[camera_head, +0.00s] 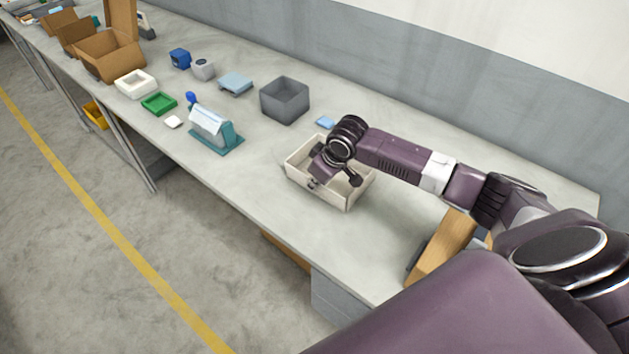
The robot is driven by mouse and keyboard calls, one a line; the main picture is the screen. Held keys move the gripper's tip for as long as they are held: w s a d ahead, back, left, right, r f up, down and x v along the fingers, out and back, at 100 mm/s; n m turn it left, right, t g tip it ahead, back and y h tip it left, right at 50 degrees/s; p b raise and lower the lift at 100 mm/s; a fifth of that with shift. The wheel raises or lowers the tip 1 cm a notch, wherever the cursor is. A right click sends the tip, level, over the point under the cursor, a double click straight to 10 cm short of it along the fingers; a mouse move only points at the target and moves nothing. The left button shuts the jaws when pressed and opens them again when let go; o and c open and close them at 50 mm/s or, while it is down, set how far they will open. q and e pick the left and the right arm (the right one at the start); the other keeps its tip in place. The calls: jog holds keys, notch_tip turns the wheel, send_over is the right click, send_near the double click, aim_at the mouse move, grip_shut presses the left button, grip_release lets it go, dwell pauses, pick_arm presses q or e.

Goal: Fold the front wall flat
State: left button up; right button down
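A cream open-topped box (358,197) sits on the workbench below my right arm. Its front wall, on the near side toward the bench edge, looks upright. My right gripper (314,184) reaches down over the box and its tip is at or very close to this wall; I cannot tell if it touches. The wrist hides part of the box's inside and back. My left gripper is not in view.
A grey bin (285,101) and a small blue item (325,122) stand behind the box. A teal stand (222,137) is to the left, with a green tray (159,103) and cardboard boxes (108,55) beyond. A wooden block (445,250) lies right of the box.

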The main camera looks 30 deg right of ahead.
jog(key=shift+s+a+r+h+p, duration=0.2)
jog(key=shift+a+h+p, duration=0.25)
jog(key=shift+p, duration=0.4)
jog(key=shift+a+n+t+h+p, duration=0.3)
jog(key=shift+t+h+p, duration=0.25)
jog(key=shift+h, duration=0.2)
jog(key=shift+s+a+f+t+h+p, duration=0.25)
jog(key=shift+a+f+t+h+p, duration=0.1)
jog(key=shift+h, duration=0.45)
jog(key=shift+a+f+n+t+h, duration=0.1)
jog(key=shift+f+n+t+h, duration=0.15)
jog(key=shift+h, duration=0.45)
jog(key=c, duration=2.2)
grip_release()
jog(key=shift+s+r, duration=0.1)
